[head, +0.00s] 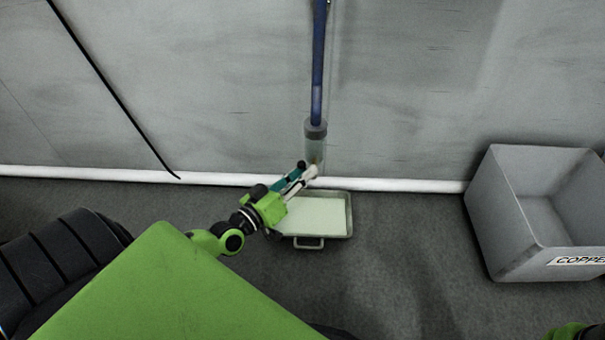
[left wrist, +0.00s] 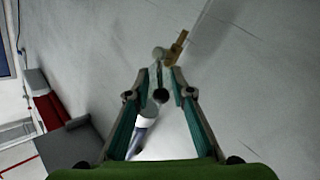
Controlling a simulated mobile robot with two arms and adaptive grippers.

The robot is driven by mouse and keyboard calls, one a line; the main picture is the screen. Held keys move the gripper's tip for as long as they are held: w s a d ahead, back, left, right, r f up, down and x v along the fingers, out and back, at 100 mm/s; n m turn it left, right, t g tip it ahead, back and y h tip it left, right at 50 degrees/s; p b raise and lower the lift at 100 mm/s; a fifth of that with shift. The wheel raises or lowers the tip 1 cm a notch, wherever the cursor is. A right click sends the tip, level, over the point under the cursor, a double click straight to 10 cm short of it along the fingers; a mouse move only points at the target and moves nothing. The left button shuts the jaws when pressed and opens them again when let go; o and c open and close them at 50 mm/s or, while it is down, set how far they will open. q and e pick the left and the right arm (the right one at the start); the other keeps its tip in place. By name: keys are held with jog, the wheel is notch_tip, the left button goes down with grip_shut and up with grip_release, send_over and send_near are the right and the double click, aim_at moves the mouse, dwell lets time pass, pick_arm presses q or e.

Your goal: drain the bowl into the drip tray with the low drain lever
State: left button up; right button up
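The drip tray (head: 349,226) lies on the floor by the wall, its inside pale. Above it a grey-collared, see-through bowl (head: 316,130) hangs at the end of a blue pipe. My left gripper (head: 308,168) is just below the bowl, above the tray's back left part. In the left wrist view its two green fingers (left wrist: 161,82) stand apart, with a gap between the tips. A dark round knob and a pale cylindrical part (left wrist: 148,108) show between the fingers. A brass-coloured piece (left wrist: 177,46), perhaps the drain lever, shows just beyond the tips. Contact is unclear.
A grey bin (head: 500,225) labelled "COPPE…" stands on the floor at the right. A white pipe (head: 400,185) runs along the wall's foot. A black cable (head: 115,95) hangs on the wall at the left. Floor between tray and bin is clear.

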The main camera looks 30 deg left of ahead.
pick_arm(q)
grip_shut()
jog(key=n+t+b, duration=0.1)
jog(key=n+b, duration=0.1)
jog(key=f+n+t+y+b, duration=0.1)
jog(key=n+b, duration=0.1)
jog(key=b, duration=0.1)
jog(key=a+f+n+t+b, duration=0.1)
jog(key=n+t+b, duration=0.1)
jog(key=b, duration=0.1)
jog(key=shift+s+f, duration=0.2)
jog(key=shift+s, duration=0.05)
jog(key=n+y+b, duration=0.1)
jog(key=n+t+y, duration=0.1)
jog(key=n, duration=0.1)
jog(key=shift+f+b, duration=0.3)
jog(key=shift+b, duration=0.05)
jog(key=shift+a+f+n+t+y+b, duration=0.15)
jog(key=shift+n+t+y+b, duration=0.4)
jog(key=shift+n+y, duration=0.95)
jog(key=shift+f+n, duration=0.1)
jog(key=shift+n, duration=0.4)
